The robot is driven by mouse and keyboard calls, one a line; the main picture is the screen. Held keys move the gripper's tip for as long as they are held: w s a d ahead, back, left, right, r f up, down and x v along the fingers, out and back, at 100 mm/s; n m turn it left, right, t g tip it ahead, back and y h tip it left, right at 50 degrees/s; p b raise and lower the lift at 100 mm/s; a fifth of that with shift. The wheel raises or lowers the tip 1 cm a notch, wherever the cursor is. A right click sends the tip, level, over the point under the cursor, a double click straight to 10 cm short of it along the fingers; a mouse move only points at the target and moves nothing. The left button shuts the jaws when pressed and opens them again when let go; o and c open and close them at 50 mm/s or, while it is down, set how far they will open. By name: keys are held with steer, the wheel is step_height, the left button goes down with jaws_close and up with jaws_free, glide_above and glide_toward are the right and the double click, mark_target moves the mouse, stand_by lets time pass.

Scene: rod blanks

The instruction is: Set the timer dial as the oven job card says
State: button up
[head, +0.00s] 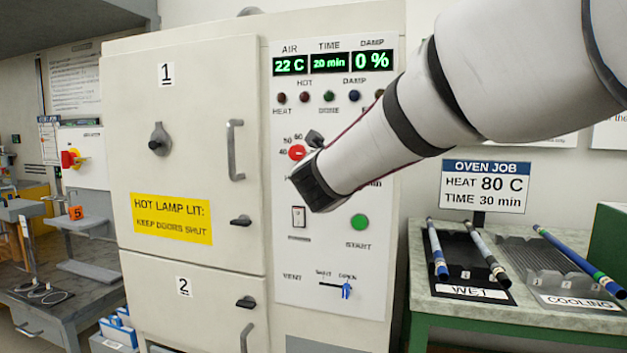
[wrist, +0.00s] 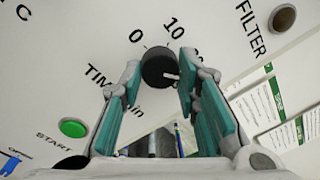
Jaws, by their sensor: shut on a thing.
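The timer dial (wrist: 155,70) is a dark round knob with a white mark, among printed numbers such as 0 and 10 in the wrist view. My gripper (wrist: 163,76) has its two teal-padded fingers closed around it. In the head view my wrist hides the timer dial and the fingers. The oven job card (head: 484,186) reads HEAT 80 C and TIME 30 min. The oven's display (head: 333,61) shows AIR 22 C, TIME 20 min and DAMP 0 %. A red heat dial (head: 297,153) shows left of my wrist.
The green START button (head: 360,222), a white rocker switch (head: 298,216) and the blue vent lever (head: 346,290) are below my wrist on the panel. Both oven doors (head: 185,170) look shut. At right, a bench holds rods on the WET rack (head: 471,291) and COOLING rack (head: 577,301).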

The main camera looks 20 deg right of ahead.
steer(key=m+b, duration=0.7)
steer(key=b, duration=0.1)
steer(key=shift+m, duration=0.3)
stand_by(0.3)
steer(key=o, duration=1.2)
steer(key=shift+c, duration=0.2)
steer(key=shift+a, duration=0.1)
steer(key=v, duration=1.1)
steer(key=shift+s+a+r, duration=0.15)
steer(key=shift+s+a, duration=0.05)
steer(key=shift+s, duration=0.15)
